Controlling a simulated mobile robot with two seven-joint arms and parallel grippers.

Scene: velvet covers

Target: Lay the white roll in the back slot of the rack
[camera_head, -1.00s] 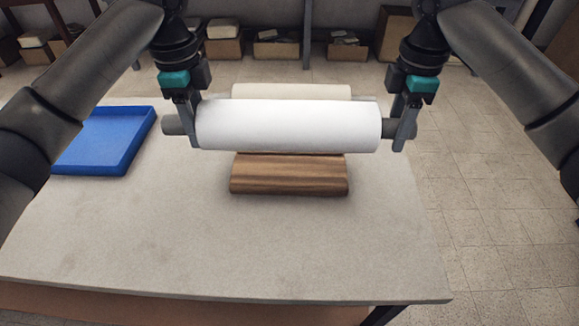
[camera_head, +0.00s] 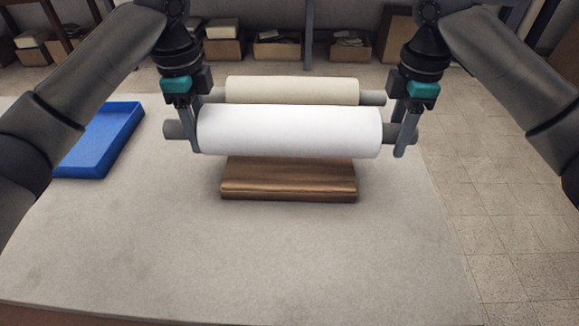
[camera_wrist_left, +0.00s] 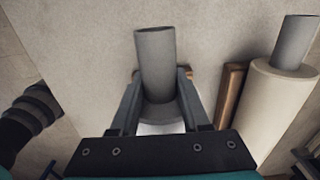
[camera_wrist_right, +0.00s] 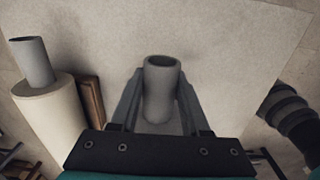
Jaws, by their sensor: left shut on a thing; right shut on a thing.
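The white roll (camera_head: 290,131) hangs level above the table, with a grey core sticking out at both ends. My left gripper (camera_head: 194,142) is shut on the left core end, and the left wrist view shows the grey core (camera_wrist_left: 156,62) between its fingers. My right gripper (camera_head: 401,145) is shut on the right core end, and the right wrist view shows that core (camera_wrist_right: 161,90) gripped too. The wooden rack (camera_head: 288,187) stands below the white roll; its slots are hidden behind it. A cream roll (camera_head: 290,90) lies behind the white roll; its slot cannot be told.
A blue tray (camera_head: 98,138) sits on the table (camera_head: 250,255) at the left. The table in front of the rack is clear. Boxes (camera_head: 278,46) stand on the floor along the far wall.

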